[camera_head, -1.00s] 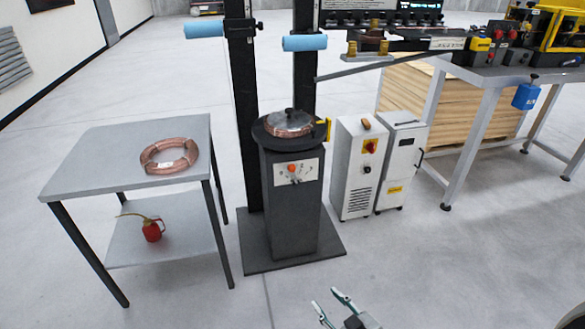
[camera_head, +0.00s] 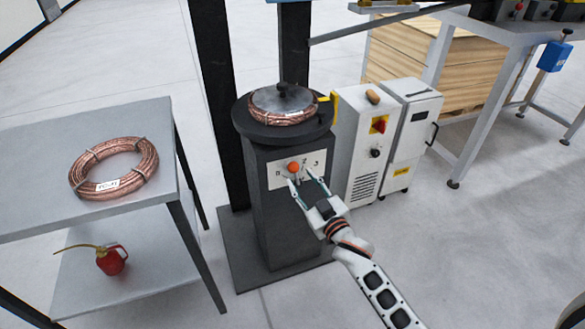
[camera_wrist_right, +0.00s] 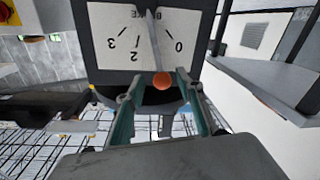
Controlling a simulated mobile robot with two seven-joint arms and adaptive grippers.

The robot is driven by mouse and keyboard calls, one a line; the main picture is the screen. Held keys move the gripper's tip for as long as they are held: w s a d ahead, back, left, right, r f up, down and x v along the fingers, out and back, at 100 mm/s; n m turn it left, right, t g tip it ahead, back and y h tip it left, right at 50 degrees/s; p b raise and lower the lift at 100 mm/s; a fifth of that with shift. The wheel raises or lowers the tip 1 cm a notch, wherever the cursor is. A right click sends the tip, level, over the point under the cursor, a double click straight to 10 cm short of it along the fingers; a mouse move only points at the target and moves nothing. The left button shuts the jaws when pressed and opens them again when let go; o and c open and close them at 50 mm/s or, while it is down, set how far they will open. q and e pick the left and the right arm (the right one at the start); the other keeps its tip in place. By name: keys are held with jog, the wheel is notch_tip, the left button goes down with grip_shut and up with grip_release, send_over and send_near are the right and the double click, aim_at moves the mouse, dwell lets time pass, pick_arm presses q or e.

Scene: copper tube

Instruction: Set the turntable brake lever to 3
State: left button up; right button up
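The turntable (camera_head: 262,125) is a dark pedestal with a round plate on top. Its front carries a white brake panel (camera_head: 312,175) with the marks 0, 2 and 3 readable. The brake lever's orange knob (camera_head: 293,167) stands between 0 and 2, where the lever hides any mark. The right wrist view shows the panel (camera_wrist_right: 112,22) upside down, with the thin lever and its orange knob (camera_wrist_right: 162,80). My right gripper (camera_head: 301,180) is open in front of the panel. Its fingers (camera_wrist_right: 155,92) lie to either side of the knob, with gaps visible. My left gripper is not in view.
A copper coil (camera_head: 97,184) lies on a grey table (camera_head: 45,150) at left, with a red oil can (camera_head: 111,262) on its lower shelf. Another coil (camera_head: 290,118) sits on the turntable. White cabinets (camera_head: 365,165) stand close at its right.

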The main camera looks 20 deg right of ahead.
aim_at(295, 172)
jog(key=w, duration=0.3)
jog(key=w+b, duration=0.1)
jog(key=w, duration=0.1)
jog(key=shift+w+a+f, duration=0.15)
jog(key=shift+a+f, duration=0.1)
jog(key=shift+a, duration=0.1)
jog(key=shift+w+r, duration=0.1)
jog(key=shift+w, duration=0.2)
